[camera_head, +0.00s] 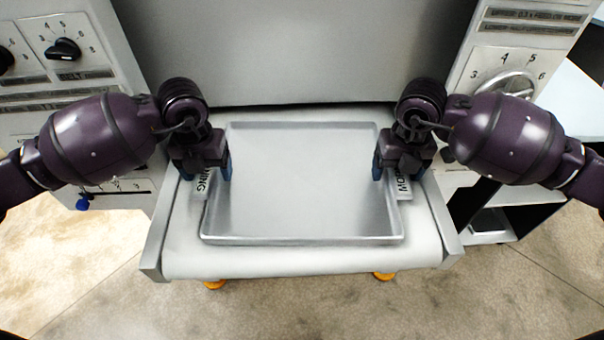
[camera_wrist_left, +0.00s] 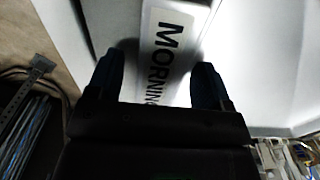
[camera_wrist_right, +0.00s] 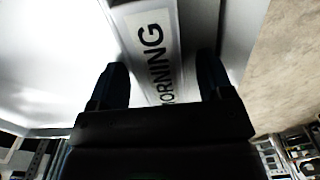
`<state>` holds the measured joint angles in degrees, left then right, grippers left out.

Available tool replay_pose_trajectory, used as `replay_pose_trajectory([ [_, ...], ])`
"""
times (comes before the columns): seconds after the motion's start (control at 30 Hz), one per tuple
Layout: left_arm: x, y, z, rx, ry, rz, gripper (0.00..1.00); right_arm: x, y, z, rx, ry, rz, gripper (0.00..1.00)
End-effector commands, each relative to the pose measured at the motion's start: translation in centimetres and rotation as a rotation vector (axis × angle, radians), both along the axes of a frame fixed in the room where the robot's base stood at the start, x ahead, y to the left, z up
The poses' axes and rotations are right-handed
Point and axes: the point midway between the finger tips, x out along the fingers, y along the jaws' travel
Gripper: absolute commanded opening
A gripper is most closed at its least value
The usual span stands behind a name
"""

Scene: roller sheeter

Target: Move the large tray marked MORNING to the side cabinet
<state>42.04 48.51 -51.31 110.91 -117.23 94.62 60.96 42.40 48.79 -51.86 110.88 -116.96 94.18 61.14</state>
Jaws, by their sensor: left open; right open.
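The large metal tray (camera_head: 300,190) lies flat on the pale sheeter table. It has a label strip on each side edge; MORNING reads on the strip in the left wrist view (camera_wrist_left: 168,45) and on the one in the right wrist view (camera_wrist_right: 152,50). My left gripper (camera_head: 212,172) is open at the tray's left edge, its fingers (camera_wrist_left: 155,85) on either side of the label strip. My right gripper (camera_head: 392,170) is open at the right edge, its fingers (camera_wrist_right: 165,85) likewise on either side of the strip. Whether the fingers touch the tray I cannot tell.
The sheeter table (camera_head: 300,262) extends a little in front of the tray. A grey machine housing (camera_head: 290,50) rises behind it, with dial panels at left (camera_head: 62,50) and right (camera_head: 510,70). A dark open cabinet (camera_head: 500,215) stands at right. Floor in front is clear.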

Motion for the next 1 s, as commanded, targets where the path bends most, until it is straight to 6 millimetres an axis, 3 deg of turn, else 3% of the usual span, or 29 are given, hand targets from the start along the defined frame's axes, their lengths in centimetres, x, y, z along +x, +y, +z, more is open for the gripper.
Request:
replay_pose_trajectory([
  [0.1,0.00,0.00,0.01,0.000,0.000,0.000,0.72,0.00,0.01,0.01,0.000,0.000,0.000,0.72],
  [0.57,0.00,0.00,0.03,0.000,0.000,0.001,0.01,0.01,0.02,0.04,0.001,0.000,0.000,0.01],
  [1.0,0.04,-0.02,0.36,-0.001,-0.002,0.001,0.00,0.05,0.03,0.38,0.001,-0.002,0.000,0.00],
])
